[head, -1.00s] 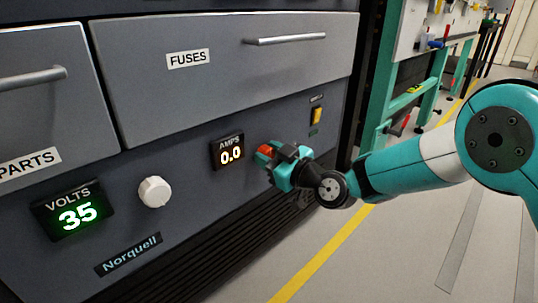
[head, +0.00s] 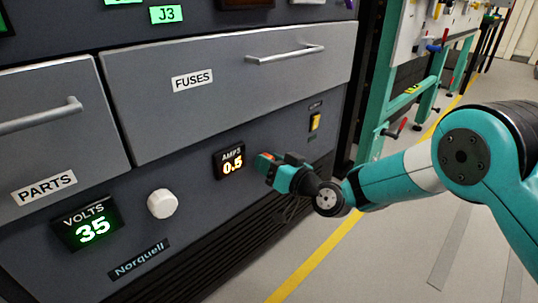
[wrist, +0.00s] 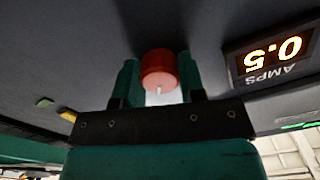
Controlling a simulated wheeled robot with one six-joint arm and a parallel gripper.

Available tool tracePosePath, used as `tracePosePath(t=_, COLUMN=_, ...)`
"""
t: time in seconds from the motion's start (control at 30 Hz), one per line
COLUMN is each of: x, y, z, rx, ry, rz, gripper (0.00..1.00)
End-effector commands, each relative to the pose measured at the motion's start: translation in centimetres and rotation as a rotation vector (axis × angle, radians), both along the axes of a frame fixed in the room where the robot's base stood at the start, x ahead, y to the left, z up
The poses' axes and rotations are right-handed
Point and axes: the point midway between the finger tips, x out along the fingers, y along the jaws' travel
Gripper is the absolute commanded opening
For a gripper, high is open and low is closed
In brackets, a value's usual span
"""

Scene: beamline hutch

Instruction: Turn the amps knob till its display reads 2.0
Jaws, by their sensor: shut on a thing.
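The amps display (head: 230,162) reads 0.5 in orange digits in the head view. In the wrist view the same display (wrist: 270,60) appears upside down at the upper right, also at 0.5. The red amps knob (wrist: 158,68) sits between the two teal fingers of my gripper (wrist: 159,78), with a pale mark on its face. In the head view my gripper (head: 271,168) is shut on the knob, just right of the display. Only a little of the knob (head: 266,156) shows there; the fingers hide most of it.
On the same panel are a white knob (head: 162,203), the green volts display (head: 88,224) reading 35, and a yellow switch (head: 315,122). The FUSES drawer (head: 225,100) and PARTS drawer (head: 50,140) above are closed. Open floor (head: 390,240) lies to the right.

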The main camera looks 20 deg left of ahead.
Motion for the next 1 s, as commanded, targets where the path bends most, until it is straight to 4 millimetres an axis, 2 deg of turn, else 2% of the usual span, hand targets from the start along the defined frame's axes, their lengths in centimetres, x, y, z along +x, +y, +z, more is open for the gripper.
tracePosePath(t=0.5, x=0.07, y=-0.12, z=0.07, rx=0.148, ry=0.364, rz=-0.003, gripper=0.13)
tracePosePath(t=1.0, x=0.08, y=-0.14, z=-0.17, rx=0.190, ry=0.465, rz=-0.003, gripper=0.13)
